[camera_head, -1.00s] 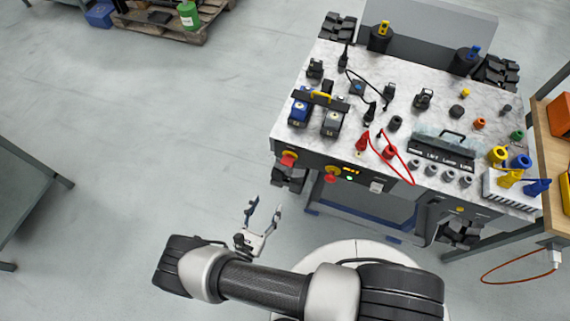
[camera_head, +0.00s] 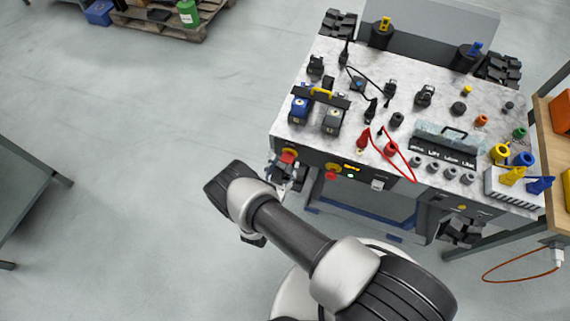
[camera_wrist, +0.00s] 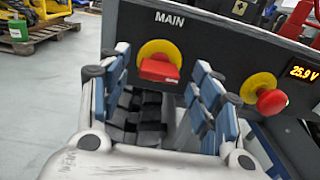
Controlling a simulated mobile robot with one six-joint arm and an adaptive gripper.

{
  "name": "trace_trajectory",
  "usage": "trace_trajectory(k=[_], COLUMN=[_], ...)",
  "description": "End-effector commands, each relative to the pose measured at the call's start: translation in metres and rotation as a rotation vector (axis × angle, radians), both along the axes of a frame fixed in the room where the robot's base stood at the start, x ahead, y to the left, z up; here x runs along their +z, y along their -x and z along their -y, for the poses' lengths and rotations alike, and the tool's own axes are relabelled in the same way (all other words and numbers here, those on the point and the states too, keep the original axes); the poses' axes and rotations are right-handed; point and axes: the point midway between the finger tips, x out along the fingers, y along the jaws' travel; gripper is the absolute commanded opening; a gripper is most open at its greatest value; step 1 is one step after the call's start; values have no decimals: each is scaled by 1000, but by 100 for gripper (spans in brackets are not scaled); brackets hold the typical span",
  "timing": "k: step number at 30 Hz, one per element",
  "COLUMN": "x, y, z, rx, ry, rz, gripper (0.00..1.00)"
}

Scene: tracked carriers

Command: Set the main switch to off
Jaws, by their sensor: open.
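The main switch (camera_wrist: 159,62) is a red handle on a round yellow plate, under the label MAIN on the dark front panel. In the wrist view its handle lies roughly level, crosswise. In the head view the switch (camera_head: 288,157) is at the left end of the carrier's front face. My gripper (camera_wrist: 163,78) is open, with one blue-padded finger to each side of the switch in the wrist view. It looks short of the handle; contact is not visible. In the head view my gripper (camera_head: 286,178) is just in front of the switch, partly hidden by my wrist.
A red mushroom button (camera_wrist: 270,101) on a yellow ring sits right of the switch, near the right finger. A display (camera_wrist: 303,72) reads 25.9 V. Black track (camera_wrist: 135,115) lies below the panel. The carrier's top (camera_head: 330,75) holds connectors and cables. Floor at left is clear.

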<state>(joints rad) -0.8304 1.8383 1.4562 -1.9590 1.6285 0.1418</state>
Motion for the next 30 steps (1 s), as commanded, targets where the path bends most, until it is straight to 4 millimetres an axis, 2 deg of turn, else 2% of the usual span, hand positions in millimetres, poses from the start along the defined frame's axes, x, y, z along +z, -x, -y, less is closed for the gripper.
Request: trace_trajectory(k=[4, 13, 30], x=[0, 0, 0], y=[-10, -12, -12], z=[4, 5, 5], rx=[-1, 0, 0], ry=[-1, 0, 0], rz=[1, 1, 1], gripper=[58, 58, 21])
